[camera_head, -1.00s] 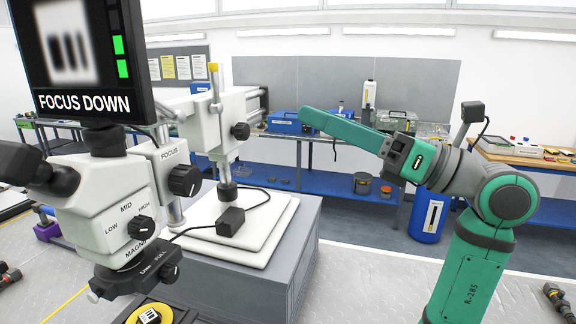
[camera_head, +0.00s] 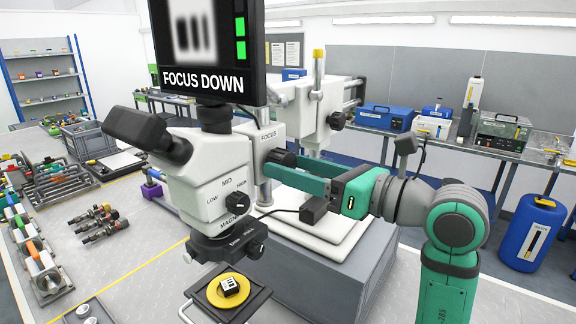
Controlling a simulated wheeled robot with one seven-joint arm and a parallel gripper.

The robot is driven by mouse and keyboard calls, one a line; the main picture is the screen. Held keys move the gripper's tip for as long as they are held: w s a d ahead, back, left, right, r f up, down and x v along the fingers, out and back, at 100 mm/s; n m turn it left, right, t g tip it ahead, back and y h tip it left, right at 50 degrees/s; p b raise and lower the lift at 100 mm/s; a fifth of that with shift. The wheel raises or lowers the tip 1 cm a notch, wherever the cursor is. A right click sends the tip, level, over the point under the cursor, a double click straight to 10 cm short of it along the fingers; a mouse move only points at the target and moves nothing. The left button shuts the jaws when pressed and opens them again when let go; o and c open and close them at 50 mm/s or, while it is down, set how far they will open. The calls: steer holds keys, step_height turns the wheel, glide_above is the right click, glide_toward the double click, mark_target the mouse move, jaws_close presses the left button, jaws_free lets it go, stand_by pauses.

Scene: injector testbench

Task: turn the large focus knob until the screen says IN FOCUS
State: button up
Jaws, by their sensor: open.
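The microscope (camera_head: 210,185) stands left of centre, with its dark focus knob (camera_head: 281,157) on the right side below the FOCUS label. My gripper (camera_head: 280,169) reaches in from the right with its green fingers at the knob. The fingers are open and hide part of the knob. I cannot tell whether they touch it. The screen (camera_head: 208,50) reads FOCUS DOWN, with blurred dark bars and green blocks at its right edge. A small marked sample (camera_head: 229,285) lies on a yellow disc below the lens.
A grey pedestal (camera_head: 330,275) with a white base stands behind the microscope. A smaller magnification knob (camera_head: 243,190) is on the microscope's front. Several metal parts (camera_head: 95,222) lie on the bench at left. A blue drum (camera_head: 530,235) stands at right.

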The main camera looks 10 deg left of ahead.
steer(key=shift+x, duration=0.95)
steer(key=shift+w, duration=0.15)
steer(key=shift+c, duration=0.3)
steer(key=shift+d, duration=0.1)
steer(key=c, duration=1)
steer(key=shift+a, duration=0.2)
steer(key=shift+d+n, duration=0.3)
steer(key=shift+n, duration=1.7)
